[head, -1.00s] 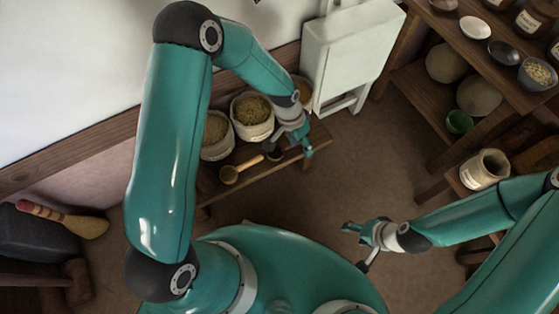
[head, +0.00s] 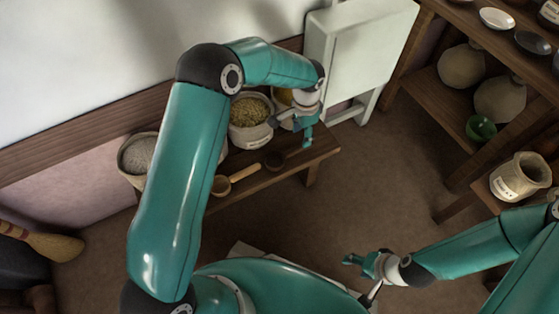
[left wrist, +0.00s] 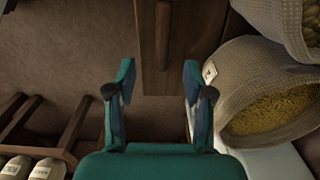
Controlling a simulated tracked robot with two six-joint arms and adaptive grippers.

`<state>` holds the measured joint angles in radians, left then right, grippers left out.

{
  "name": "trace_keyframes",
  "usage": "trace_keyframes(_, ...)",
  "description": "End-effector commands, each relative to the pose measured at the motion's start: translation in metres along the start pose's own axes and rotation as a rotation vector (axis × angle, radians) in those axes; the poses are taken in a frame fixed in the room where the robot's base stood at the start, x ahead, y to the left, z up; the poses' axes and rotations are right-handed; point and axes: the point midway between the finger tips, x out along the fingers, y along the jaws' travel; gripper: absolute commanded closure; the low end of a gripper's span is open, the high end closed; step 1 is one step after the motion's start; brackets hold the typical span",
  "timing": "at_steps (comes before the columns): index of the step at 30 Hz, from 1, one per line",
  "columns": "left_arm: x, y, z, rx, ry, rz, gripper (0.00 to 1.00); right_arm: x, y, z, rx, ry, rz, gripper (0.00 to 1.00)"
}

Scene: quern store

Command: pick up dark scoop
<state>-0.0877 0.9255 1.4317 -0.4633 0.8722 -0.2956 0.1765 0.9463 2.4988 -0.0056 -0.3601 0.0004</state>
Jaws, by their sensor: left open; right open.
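The dark scoop (head: 274,160) lies on the low wooden bench, its bowl just left of and below my left gripper (head: 308,136) in the head view. In the left wrist view, its dark handle (left wrist: 163,35) lies along the plank, ahead of the gap between my left fingers (left wrist: 158,82). My left gripper is open and empty; its height above the handle is hard to tell. My right gripper (head: 354,262) is open and empty over the floor, away from the bench.
The bench (head: 300,166) also bears a light-handled scoop (head: 222,185) and a sack of grain (head: 250,125). A grain sack (left wrist: 270,100) stands close right of my left fingers. A pale cabinet (head: 362,45) stands behind; shelves (head: 460,120) rise at right.

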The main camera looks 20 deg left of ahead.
Motion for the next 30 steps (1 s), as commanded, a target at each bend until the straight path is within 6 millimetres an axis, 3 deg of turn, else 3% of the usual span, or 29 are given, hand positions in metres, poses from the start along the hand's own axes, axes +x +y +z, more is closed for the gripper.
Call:
trace_keyframes(3, 0.024, 0.0, 0.0, 0.0, -0.001, 0.001, 0.48, 0.009, 0.003, 0.0, 0.0, 0.0, 0.0, 0.42)
trace_keyframes(13, 0.045, -0.001, 0.001, -0.002, 0.0, 0.001, 0.48, 0.017, 0.006, 0.0, 0.0, 0.0, 0.0, 0.42)
trace_keyframes(21, 0.083, -0.005, 0.004, -0.001, 0.0, 0.001, 0.48, 0.037, 0.013, 0.0, 0.0, 0.0, 0.0, 0.42)
trace_keyframes(30, 0.088, -0.005, 0.004, -0.001, 0.002, 0.001, 0.48, 0.037, 0.013, 0.0, 0.0, 0.0, 0.0, 0.42)
